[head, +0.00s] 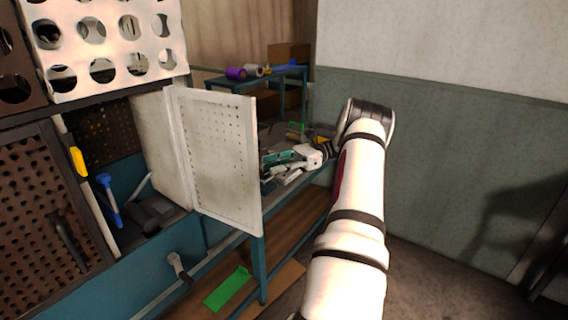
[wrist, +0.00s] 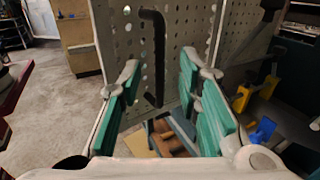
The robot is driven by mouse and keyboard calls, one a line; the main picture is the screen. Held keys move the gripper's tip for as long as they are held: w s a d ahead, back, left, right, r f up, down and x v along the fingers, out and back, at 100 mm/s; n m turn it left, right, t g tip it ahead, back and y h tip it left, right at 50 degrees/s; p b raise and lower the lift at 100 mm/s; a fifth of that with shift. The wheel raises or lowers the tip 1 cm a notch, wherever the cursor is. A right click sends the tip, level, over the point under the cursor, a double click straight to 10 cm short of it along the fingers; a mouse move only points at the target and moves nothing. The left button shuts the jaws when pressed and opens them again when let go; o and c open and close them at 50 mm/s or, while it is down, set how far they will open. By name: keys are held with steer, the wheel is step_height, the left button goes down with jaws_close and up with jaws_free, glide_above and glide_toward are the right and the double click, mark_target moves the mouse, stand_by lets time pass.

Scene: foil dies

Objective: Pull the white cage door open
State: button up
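The white cage door (head: 220,155) is a perforated panel standing out from the cabinet front, open at an angle, beside another white panel (head: 162,140) on its left. My gripper (head: 268,168) is at the right of the door, near its free edge; the door may hide part of the fingertips. In the wrist view the door (wrist: 182,30) fills the upper middle, with a black bar handle (wrist: 155,55) on it. My gripper's green-padded fingers (wrist: 158,92) are spread apart, with the handle in the gap between them. I see no finger clearly touching the handle.
Tools with yellow (head: 79,162) and blue (head: 108,200) handles are in the cabinet at left. A teal shelf rack (head: 258,82) stands behind the door. A green piece (head: 229,288) lies on the lower shelf. The grey wall (head: 450,130) is at right, with open floor before it.

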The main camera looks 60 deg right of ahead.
steer(key=shift+v, duration=1.7)
